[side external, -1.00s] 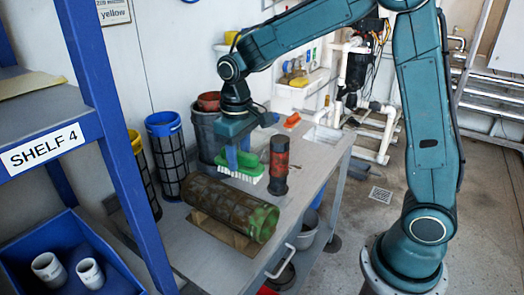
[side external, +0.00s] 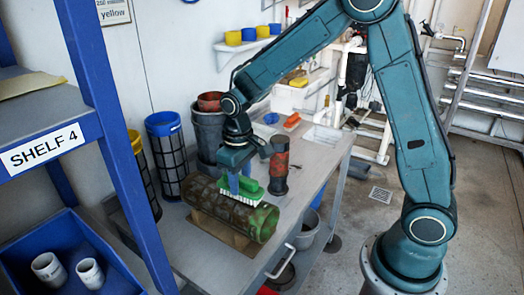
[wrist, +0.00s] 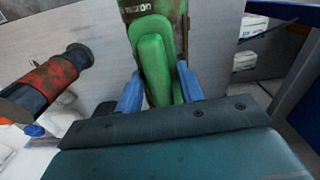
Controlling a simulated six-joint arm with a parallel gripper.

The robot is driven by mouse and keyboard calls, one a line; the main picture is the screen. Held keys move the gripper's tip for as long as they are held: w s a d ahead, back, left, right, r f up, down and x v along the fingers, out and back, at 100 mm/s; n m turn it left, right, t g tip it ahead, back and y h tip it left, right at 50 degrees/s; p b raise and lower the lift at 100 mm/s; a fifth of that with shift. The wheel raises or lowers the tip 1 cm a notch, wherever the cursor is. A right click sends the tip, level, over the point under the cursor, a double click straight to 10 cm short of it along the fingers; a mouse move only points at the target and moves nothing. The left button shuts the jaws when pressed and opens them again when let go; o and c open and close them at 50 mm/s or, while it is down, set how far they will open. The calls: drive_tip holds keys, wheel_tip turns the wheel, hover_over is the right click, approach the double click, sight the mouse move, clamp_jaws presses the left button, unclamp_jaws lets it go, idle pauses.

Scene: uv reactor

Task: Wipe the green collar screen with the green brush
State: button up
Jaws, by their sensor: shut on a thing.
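The green collar screen (side external: 207,205) is a dirty mesh cylinder with a green end collar (side external: 263,222). It lies on its side on a cradle on the bench. The green brush (side external: 250,190), with white bristles, is held in my gripper (side external: 240,183), bristles down, at the top of the screen near its collar end. It looks to be touching the screen, but I cannot be sure. In the wrist view the brush's green back (wrist: 156,68) sits between the two blue fingers of my gripper (wrist: 160,88), with the green collar (wrist: 150,10) beyond it.
A dark cylinder with a red band (side external: 279,165) stands upright just right of the brush. Blue-topped (side external: 165,150) and yellow-topped (side external: 140,165) screens stand against the wall at the left. A grey bin (side external: 208,133) is behind. The bench's right front (side external: 310,195) is clear.

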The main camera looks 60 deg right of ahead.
drive_tip(key=shift+w+f, duration=0.65)
drive_tip(key=shift+c, duration=0.2)
drive_tip(key=shift+w, duration=4.4)
drive_tip(key=shift+s, duration=5.15)
drive_tip(key=shift+w, duration=5.1)
drive_tip(key=shift+s, duration=5)
drive_tip(key=shift+w+r, duration=0.1)
drive_tip(key=shift+w, duration=4.8)
drive_tip(key=shift+s, duration=4.6)
drive_tip(key=r, duration=0.2)
drive_tip(key=shift+s+r, duration=0.3)
drive_tip(key=shift+r, duration=2.85)
